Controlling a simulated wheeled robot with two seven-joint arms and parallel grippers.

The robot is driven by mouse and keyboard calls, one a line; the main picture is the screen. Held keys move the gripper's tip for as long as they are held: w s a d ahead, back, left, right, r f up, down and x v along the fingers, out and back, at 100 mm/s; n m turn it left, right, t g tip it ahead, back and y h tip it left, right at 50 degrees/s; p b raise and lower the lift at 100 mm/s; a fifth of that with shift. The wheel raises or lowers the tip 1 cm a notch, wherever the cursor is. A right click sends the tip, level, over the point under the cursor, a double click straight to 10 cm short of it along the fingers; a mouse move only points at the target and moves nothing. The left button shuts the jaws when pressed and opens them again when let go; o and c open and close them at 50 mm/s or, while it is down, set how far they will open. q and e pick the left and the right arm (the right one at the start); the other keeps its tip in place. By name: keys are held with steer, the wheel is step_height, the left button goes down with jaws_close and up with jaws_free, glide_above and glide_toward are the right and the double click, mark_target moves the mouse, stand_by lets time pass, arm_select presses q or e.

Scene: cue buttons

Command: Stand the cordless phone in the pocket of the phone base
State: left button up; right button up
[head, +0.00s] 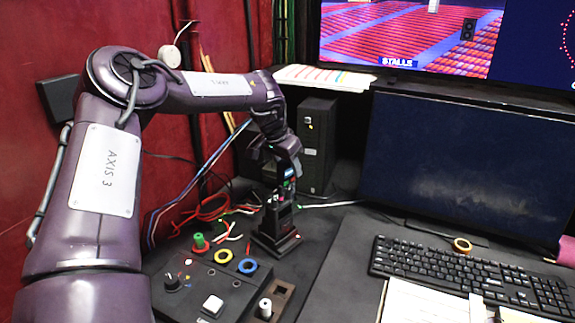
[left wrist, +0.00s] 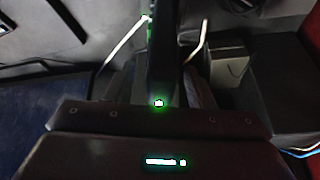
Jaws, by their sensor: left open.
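The dark cordless phone (head: 278,218) stands close to upright in the black phone base (head: 286,245) in the head view. Its lower end is inside the base, so how deep it sits is hidden. My left gripper (head: 283,185) is open at the phone's upper part, with the fingers beside it. In the left wrist view the phone (left wrist: 163,55) is a dark upright strip in the middle, between the blurred fingers of my left gripper (left wrist: 160,88). I cannot tell whether a finger touches it. My right gripper is out of view.
A control box (head: 190,283) with knobs and buttons lies left of the base. Loose red and white cables (head: 208,210) lie behind it. A black keyboard (head: 465,275) and dark monitor (head: 465,165) are on the right. The desk between base and keyboard is clear.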

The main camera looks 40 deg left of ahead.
arm_select(q)
steer(key=b+v, duration=0.1)
steer(key=v, duration=0.6)
steer(key=shift+s+r, duration=0.15)
steer(key=shift+r, duration=0.25)
